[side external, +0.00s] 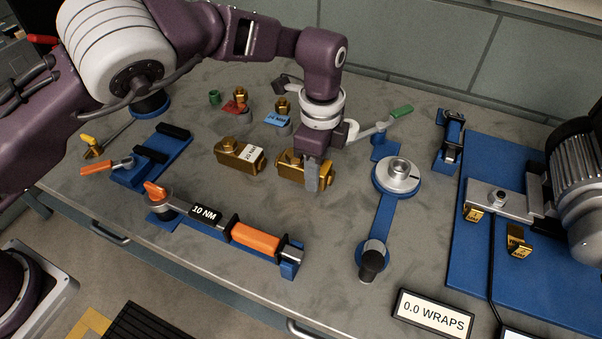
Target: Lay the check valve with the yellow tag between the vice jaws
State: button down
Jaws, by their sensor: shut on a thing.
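My gripper (312,180) points down at the middle of the bench, shut on a brass valve body (292,166). The fingers hide part of it, and I cannot make out a yellow tag on it. It is at or just above the bench top; I cannot tell which. A second brass valve body (228,154) with a white "20 NM" label lies to its left, apart from it. A blue fixture with two parallel black-topped bars (151,154) stands at the left and may be the vice; I see nothing between the bars.
A torque wrench with an orange grip (256,238) lies in a blue holder at the front. Small brass fittings on red and blue bases (277,122) stand behind. A round grey-topped blue fixture (398,174) and a motor on a blue plate (583,180) stand at the right.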

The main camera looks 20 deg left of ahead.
jog(key=shift+r, duration=1.45)
jog(key=shift+r, duration=4)
jog(key=w+a+f, duration=0.1)
jog(key=a+f, duration=0.1)
jog(key=a, duration=1.1)
jog(key=w+a+f, duration=0.1)
jog(key=a, duration=1.2)
jog(key=s+a+f, duration=0.2)
jog(key=s+a, duration=0.3)
jog(key=a, duration=0.3)
jog(key=shift+a, duration=0.3)
